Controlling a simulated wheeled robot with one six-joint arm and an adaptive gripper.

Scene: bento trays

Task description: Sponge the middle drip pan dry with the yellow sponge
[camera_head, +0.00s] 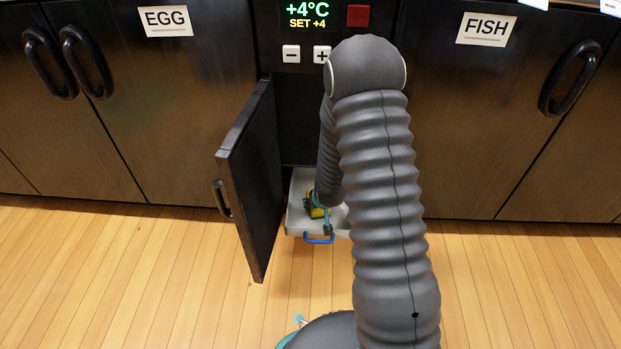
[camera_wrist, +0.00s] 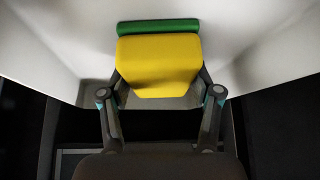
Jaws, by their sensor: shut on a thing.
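The yellow sponge (camera_wrist: 158,65) has a green layer along its far side and fills the middle of the wrist view. My gripper (camera_wrist: 160,92) is shut on it, one finger on each side. In the head view the sponge (camera_head: 316,212) is small, over the white drip pan (camera_head: 296,220), with my gripper (camera_head: 324,212) at it. The pan has a blue handle (camera_head: 319,240) at its front and sits low in the open cabinet. The pan's pale inside (camera_wrist: 262,45) surrounds the sponge in the wrist view. My arm hides the pan's right part. I cannot tell whether the sponge touches the pan floor.
An open dark door (camera_head: 250,180) stands just left of the pan. Closed cabinets marked EGG (camera_head: 165,21) and FISH (camera_head: 486,29) flank it. A control panel reading +4°C (camera_head: 308,9) is above. The wooden floor (camera_head: 130,270) in front is clear.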

